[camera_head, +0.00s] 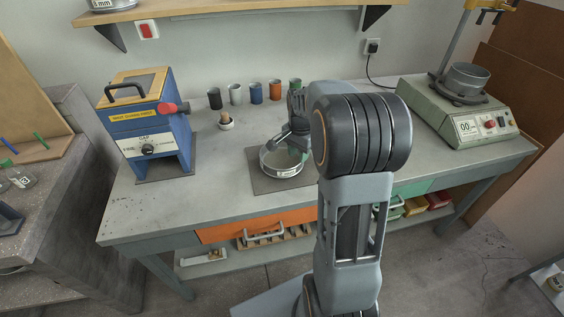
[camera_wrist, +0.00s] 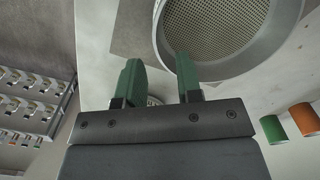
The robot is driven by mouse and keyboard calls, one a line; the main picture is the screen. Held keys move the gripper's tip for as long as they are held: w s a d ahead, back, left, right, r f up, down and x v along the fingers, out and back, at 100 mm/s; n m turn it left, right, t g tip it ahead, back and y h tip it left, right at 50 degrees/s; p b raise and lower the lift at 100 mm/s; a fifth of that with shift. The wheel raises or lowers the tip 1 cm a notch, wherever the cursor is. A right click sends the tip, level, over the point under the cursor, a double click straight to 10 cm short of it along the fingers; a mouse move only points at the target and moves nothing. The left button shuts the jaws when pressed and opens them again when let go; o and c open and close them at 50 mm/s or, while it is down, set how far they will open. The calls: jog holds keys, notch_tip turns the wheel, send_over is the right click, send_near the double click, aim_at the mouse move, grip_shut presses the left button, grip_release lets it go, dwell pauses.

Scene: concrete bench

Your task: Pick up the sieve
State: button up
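The sieve (camera_head: 270,167) is a round, shallow metal pan with a pale label on its front wall. It sits on a dark grey mat (camera_head: 263,184) on the bench. In the wrist view the sieve (camera_wrist: 218,25) shows its mesh and metal rim at the upper right, cut off by the frame. My gripper (camera_head: 297,149) is over the back right part of the sieve. In the wrist view the green fingers of my gripper (camera_wrist: 158,78) stand apart with the near rim between or below them; I cannot tell their height or whether they touch it.
A blue machine (camera_head: 150,130) stands left and a green-grey shaker (camera_head: 460,115) right. An orange drawer (camera_head: 258,226) is under the bench front. Bare bench lies left of the mat.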

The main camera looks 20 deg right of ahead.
jog(key=shift+s+f, duration=0.1)
jog(key=shift+f, duration=2.4)
jog(key=shift+c, duration=0.5)
grip_shut()
